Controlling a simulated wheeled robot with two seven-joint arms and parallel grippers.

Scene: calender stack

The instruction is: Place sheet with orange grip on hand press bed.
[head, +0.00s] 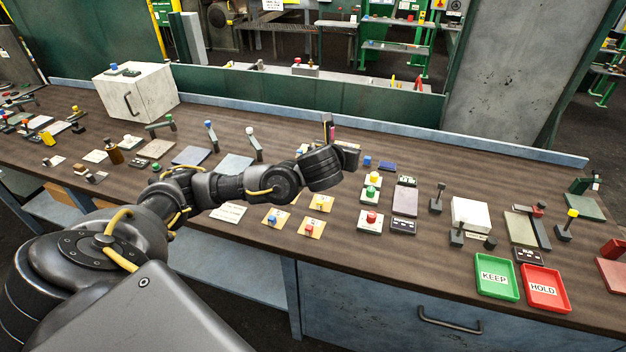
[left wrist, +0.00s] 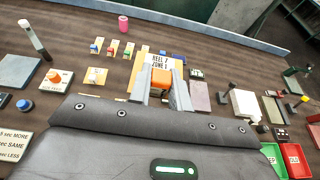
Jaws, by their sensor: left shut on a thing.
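My left gripper (left wrist: 161,88) is shut on an orange grip (left wrist: 160,80) in the left wrist view. The grip belongs to a sheet whose white label (left wrist: 159,62) seems to read "REEL 7 ZONE 1". A tan edge (left wrist: 140,88) shows beside the fingers. I cannot tell whether the sheet is clear of the bench. In the head view my left gripper (head: 345,156) is over the middle of the bench, its fingers mostly hidden. Flat plates with levers stand on the bench, such as a mauve plate (head: 405,202). I cannot tell which is the hand press bed. My right gripper is out of view.
On the bench (head: 330,275) are a white block (head: 471,214), a green KEEP tray (head: 514,285), a red HOLD tray (head: 564,298), blue-grey plates (head: 191,155) and several small knobbed cards (head: 312,228). A white cabinet (head: 150,90) stands at the back left.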

